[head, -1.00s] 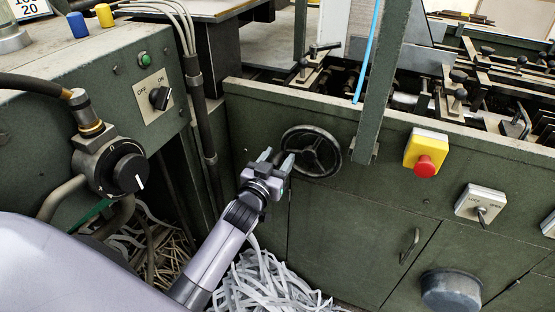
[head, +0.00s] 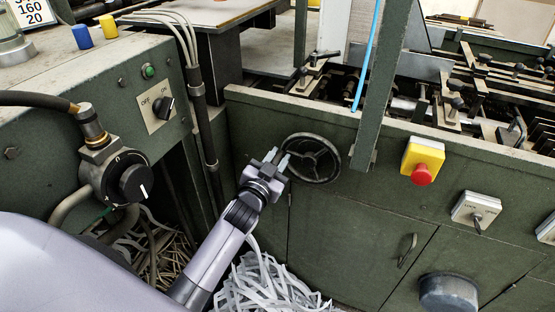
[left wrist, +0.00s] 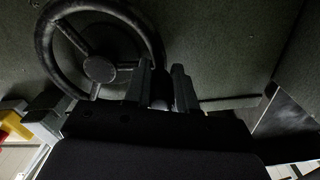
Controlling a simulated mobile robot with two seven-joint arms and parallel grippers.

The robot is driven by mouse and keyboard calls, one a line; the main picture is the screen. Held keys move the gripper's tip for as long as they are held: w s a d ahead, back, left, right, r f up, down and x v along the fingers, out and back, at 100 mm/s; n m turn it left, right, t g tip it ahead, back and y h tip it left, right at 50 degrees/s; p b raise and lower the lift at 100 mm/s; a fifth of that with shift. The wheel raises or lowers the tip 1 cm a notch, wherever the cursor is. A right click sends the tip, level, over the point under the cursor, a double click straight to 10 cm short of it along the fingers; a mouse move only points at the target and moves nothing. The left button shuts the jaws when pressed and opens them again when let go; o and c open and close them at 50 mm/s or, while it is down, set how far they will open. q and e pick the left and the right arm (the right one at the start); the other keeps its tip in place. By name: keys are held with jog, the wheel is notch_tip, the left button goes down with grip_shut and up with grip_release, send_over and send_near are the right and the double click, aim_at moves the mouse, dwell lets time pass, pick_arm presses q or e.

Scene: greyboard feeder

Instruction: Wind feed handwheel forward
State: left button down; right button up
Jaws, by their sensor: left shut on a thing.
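The feed handwheel (head: 316,160) is a dark round wheel with spokes on the front of the green machine. It also shows large in the left wrist view (left wrist: 99,68). My left gripper (head: 277,158) is at the wheel's left edge in the head view. In the left wrist view, the fingers (left wrist: 161,86) stand on either side of a dark, rounded handle at the wheel's rim and are shut on it. The handle is mostly hidden by the fingers and the gripper body. My right gripper is in neither view.
A green post (head: 382,85) stands just right of the wheel. A yellow box with a red button (head: 422,174) and a lock switch (head: 477,211) are further right. A panel with a black dial (head: 136,183) is at left. Paper strips (head: 262,288) lie below my arm.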

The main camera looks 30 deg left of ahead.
pick_arm(q)
jog(key=shift+d+r+m+p, duration=0.15)
jog(key=shift+r+m+p, duration=0.2)
jog(key=shift+r+m, duration=0.4)
jog(key=shift+d+r+m+p, duration=0.15)
jog(key=shift+r+m+p, duration=0.25)
jog(key=shift+m, duration=0.65)
jog(key=c, duration=0.9)
grip_release()
jog(key=shift+s+d, duration=0.2)
jog(key=shift+s, duration=3.35)
